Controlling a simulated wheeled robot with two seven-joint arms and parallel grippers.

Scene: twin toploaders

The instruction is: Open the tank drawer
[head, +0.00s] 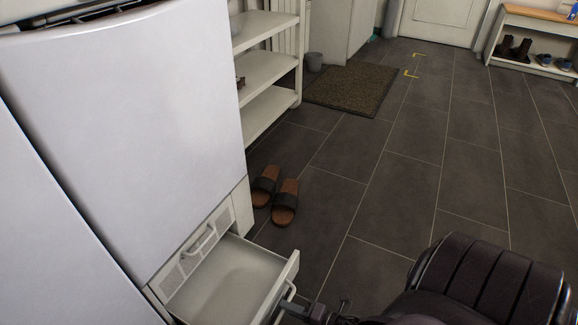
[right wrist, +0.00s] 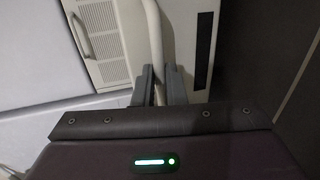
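The white tank drawer (head: 225,278) is pulled out at the foot of the white appliance (head: 130,120), and its pale inside looks empty. Its front bears a light bar handle (head: 291,291). In the right wrist view the handle (right wrist: 155,40) runs between the two grey fingers of my right gripper (right wrist: 159,82), which look closed on it. In the head view my right gripper is at the drawer's front, mostly hidden at the bottom edge. My left gripper is not in view.
A grille panel with its own small handle (head: 200,240) sits behind the drawer. Brown sandals (head: 285,203) lie on the tiled floor beyond it. White shelves (head: 268,70) stand beside the appliance. A brown mat (head: 352,90) lies farther off.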

